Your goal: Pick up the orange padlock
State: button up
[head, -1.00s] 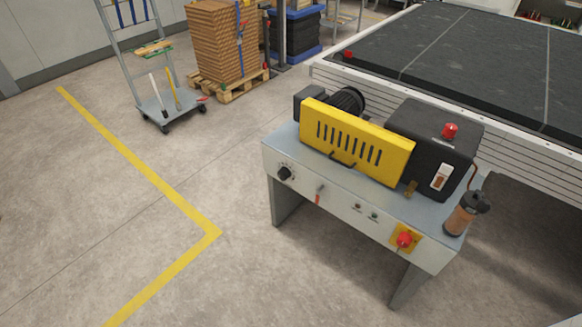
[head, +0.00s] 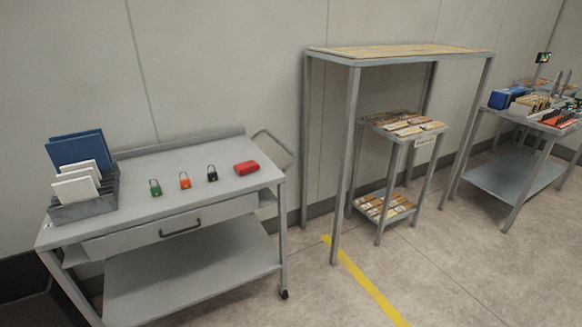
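The orange padlock (head: 185,183) stands on the top of a grey wheeled cart (head: 140,215) at the left of the head view, its shackle pointing up. A green padlock (head: 155,189) is just to its left and a black padlock (head: 212,175) just to its right, each apart from it. My gripper is not in view.
A grey file rack (head: 85,205) with blue and white folders fills the cart's left end. A tall table (head: 400,52) and shelved stand (head: 405,133) are to the right. Floor in front of them is clear.

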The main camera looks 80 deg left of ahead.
aim_at(184, 183)
jog(key=u, duration=2.85)
